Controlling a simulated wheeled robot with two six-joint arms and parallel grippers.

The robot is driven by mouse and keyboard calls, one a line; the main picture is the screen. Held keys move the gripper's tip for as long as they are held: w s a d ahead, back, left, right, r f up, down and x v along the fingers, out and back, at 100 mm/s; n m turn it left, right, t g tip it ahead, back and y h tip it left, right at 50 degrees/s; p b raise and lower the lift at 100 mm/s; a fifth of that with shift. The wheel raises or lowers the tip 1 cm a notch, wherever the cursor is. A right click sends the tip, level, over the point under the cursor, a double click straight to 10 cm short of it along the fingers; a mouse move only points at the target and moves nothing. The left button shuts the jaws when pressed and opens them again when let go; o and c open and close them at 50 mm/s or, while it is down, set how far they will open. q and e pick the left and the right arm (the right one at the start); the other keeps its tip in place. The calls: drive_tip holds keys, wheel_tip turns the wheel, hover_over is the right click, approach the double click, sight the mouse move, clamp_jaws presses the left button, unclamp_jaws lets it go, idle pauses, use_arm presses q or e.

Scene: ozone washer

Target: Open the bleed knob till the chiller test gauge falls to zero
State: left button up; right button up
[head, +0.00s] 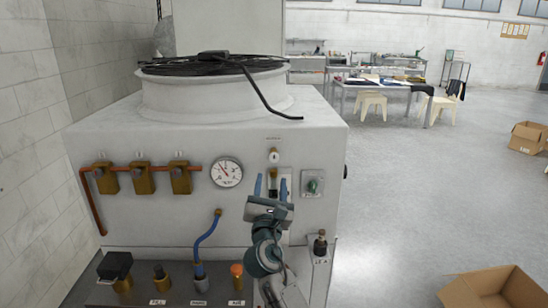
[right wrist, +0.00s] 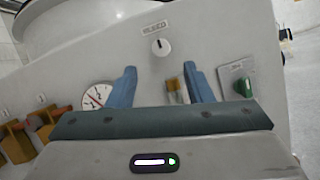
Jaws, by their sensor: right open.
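The bleed knob (head: 273,156) is a small round pale knob under a label on the chiller's front panel. In the right wrist view the bleed knob (right wrist: 160,46) shows a dark upright mark and sits just above the gap between my fingertips. The round white test gauge (head: 226,172) is left of the knob; its needle points to the upper left, and its numbers are too small to read. The gauge (right wrist: 97,96) is partly hidden by a finger in the wrist view. My right gripper (head: 270,177) is open and empty, below the knob and apart from it. My left gripper is out of view.
A green switch on a grey plate (head: 313,183) is right of my gripper. A brass fitting (right wrist: 174,90) shows between my fingers. Brass valves (head: 142,179) on a copper pipe are at left. A ledge with several fittings lies below.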

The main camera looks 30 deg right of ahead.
sight(274, 160)
drive_tip(key=p+x, duration=0.3)
drive_tip(key=x, duration=0.7)
drive_tip(key=shift+f, duration=0.1)
drive_tip(key=c, duration=1)
